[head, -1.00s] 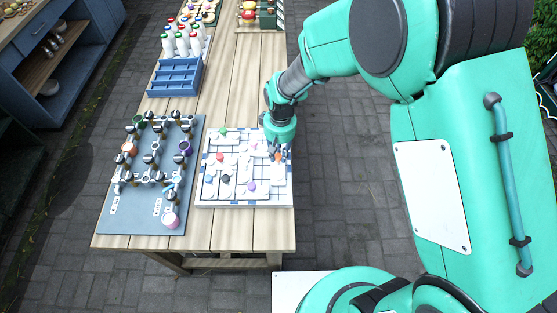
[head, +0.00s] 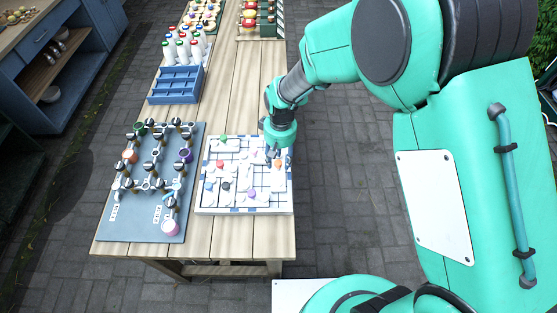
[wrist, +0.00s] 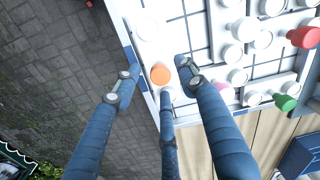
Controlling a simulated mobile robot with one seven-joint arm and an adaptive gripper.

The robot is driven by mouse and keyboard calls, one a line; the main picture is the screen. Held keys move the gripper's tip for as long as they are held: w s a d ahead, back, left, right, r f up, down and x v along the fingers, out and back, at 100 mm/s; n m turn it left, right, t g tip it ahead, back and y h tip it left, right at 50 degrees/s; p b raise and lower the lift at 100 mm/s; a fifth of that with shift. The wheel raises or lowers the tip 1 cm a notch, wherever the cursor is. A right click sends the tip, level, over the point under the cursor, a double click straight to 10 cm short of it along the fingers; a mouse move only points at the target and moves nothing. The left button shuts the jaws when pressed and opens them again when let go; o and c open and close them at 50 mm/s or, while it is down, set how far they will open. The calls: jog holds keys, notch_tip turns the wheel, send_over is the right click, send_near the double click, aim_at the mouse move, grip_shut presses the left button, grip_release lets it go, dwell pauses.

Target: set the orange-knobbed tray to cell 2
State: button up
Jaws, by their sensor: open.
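The orange-knobbed tray shows its round orange knob (wrist: 160,74) near the board's edge in the wrist view. The knob also shows in the head view (head: 277,163), just below my fingers at the board's right side. The tray's white body is partly hidden by my fingers. My gripper (wrist: 160,84) is open and empty, its fingers spread around the knob in the picture. In the head view my gripper (head: 272,153) is over the right part of the white gridded board (head: 243,210). I cannot tell whether any finger touches the knob. Cell numbers are not readable.
Other white pieces with red (head: 220,164), green (head: 223,139), purple (head: 251,191) and dark knobs crowd the board. A grey pipe panel (head: 140,228) stands left of it. A blue divided box (head: 176,85) and bottles are farther back. The wooden table ends just right of the board.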

notch_tip(320, 180, up, 11)
jog(key=shift+d, duration=0.2)
dwell(0.3)
jog(key=shift+w, duration=0.1)
jog(key=shift+r, duration=0.1)
dwell(0.3)
notch_tip(320, 180, up, 9)
jog(key=m+t, duration=0.1)
send_over(280, 162)
jog(key=s+d, duration=0.3)
jog(key=d, duration=0.2)
jog(key=s+d+r+m+t, duration=0.2)
jog(key=s+d+r, duration=0.4)
jog(key=r, duration=0.3)
jog(key=s+d+r+m+t, duration=0.1)
jog(key=s+d+r, duration=0.2)
jog(key=s, duration=0.4)
jog(key=s+d+r+m+t, duration=0.1)
jog(key=s+d+r, duration=0.2)
jog(key=s+d, duration=0.2)
jog(key=s, duration=0.3)
jog(key=shift+d+r+t, duration=0.3)
jog(key=shift+d+t, duration=0.1)
